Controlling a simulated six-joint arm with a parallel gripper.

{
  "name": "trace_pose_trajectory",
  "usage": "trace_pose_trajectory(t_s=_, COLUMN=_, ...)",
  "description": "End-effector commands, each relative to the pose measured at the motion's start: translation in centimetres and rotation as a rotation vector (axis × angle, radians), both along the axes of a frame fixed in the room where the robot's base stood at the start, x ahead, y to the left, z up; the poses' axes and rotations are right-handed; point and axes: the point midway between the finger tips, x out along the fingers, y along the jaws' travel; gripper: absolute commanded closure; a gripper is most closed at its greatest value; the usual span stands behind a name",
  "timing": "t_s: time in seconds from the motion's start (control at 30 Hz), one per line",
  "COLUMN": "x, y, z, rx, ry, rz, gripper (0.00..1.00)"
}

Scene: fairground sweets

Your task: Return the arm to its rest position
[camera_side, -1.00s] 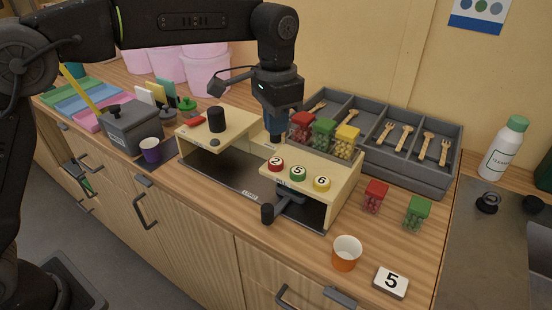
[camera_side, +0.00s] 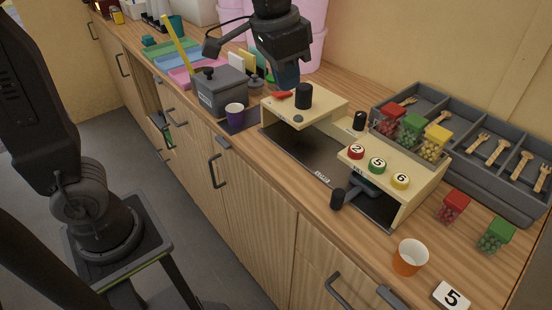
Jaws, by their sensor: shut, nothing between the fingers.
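My gripper (camera_side: 286,85) is at the top middle of the side view, at the end of my dark arm. It points down and is shut and empty. It appears over the rear of the left wooden stand (camera_side: 325,100), which bears a black cylinder (camera_side: 304,96) and a red piece (camera_side: 280,95). The right stand has red (camera_side: 357,152), green (camera_side: 377,165) and yellow (camera_side: 400,181) buttons marked 2, 5 and 6. How high the fingertips are above the worktop is hard to tell.
Sweet boxes with red (camera_side: 386,119), green (camera_side: 410,130) and yellow (camera_side: 434,143) lids stand behind the buttons. An orange cup (camera_side: 409,258), a purple cup (camera_side: 234,115) and a grey pot (camera_side: 220,92) stand on the counter. A grey cutlery tray (camera_side: 466,178) is at right.

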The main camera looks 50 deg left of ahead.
Motion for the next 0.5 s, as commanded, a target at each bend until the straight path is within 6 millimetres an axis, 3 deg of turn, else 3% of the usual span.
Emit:
trace_pose_trajectory(t_s=0.03, x=-1.9, y=1.1, z=0.2, rx=-0.008, ry=-0.031, rz=0.031, gripper=1.00)
trace_pose_trajectory(t_s=0.17, x=-6.3, y=3.4, z=-0.6, rx=-0.026, ry=-0.104, rz=0.110, gripper=1.00)
trace_pose_trajectory(t_s=0.3, x=-10.6, y=5.1, z=-2.4, rx=-0.042, ry=-0.178, rz=0.188, gripper=1.00)
trace_pose_trajectory(t_s=0.5, x=-14.3, y=6.3, z=-5.1, rx=-0.058, ry=-0.248, rz=0.261, gripper=1.00)
